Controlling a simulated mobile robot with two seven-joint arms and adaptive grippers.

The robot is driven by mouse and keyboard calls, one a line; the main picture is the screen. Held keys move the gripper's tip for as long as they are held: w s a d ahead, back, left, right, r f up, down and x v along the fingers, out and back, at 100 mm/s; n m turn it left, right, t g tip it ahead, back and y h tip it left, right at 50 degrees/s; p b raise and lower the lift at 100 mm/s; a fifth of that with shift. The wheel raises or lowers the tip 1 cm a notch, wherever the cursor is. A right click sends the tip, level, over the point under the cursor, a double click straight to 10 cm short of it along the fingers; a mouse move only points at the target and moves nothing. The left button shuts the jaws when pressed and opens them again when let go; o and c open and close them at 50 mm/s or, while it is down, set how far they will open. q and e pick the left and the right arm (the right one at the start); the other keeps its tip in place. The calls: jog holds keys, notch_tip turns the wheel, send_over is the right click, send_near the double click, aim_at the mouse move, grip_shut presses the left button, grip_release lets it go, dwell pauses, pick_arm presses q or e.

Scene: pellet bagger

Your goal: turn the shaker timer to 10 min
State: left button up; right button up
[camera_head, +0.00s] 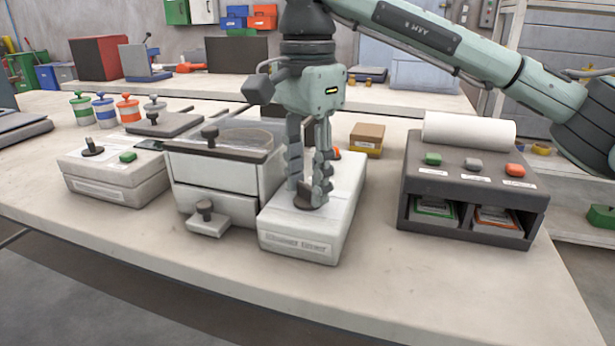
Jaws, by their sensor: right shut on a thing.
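The shaker timer (296,246) is a white box with a label on its front face, in the middle of the bench. Its dark knob (313,203) sits on the sloped top. My right gripper (311,193) points straight down and is shut on the knob. The fingers cover much of the knob, so its pointer and any scale marks cannot be read. An orange button (336,154) shows partly behind the fingers. My left gripper is not in view.
A white shaker unit (215,178) with a small knobbed drawer (207,218) stands close at left. Further left is a white control box (112,176). A dark-grey unit (475,187) with three buttons and a paper roll (468,131) stands at right. The front bench strip is clear.

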jog(key=m, duration=0.3)
jog(key=shift+b, duration=0.35)
jog(key=m, duration=0.4)
jog(key=shift+m+b, duration=0.3)
jog(key=shift+b, duration=0.1)
jog(key=m, duration=0.4)
jog(key=shift+b, duration=0.4)
jog(key=m+b, duration=0.1)
jog(key=m, duration=0.5)
jog(key=shift+w, duration=0.1)
jog(key=m, duration=0.3)
jog(key=shift+b, duration=0.35)
jog(key=shift+m, duration=1.3)
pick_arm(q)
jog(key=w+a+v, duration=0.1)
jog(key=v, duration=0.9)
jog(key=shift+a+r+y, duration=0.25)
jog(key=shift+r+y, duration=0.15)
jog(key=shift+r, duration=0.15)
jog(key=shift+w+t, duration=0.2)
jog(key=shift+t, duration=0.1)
pick_arm(e)
jog(key=o, duration=1.2)
jog(key=shift+c, duration=0.2)
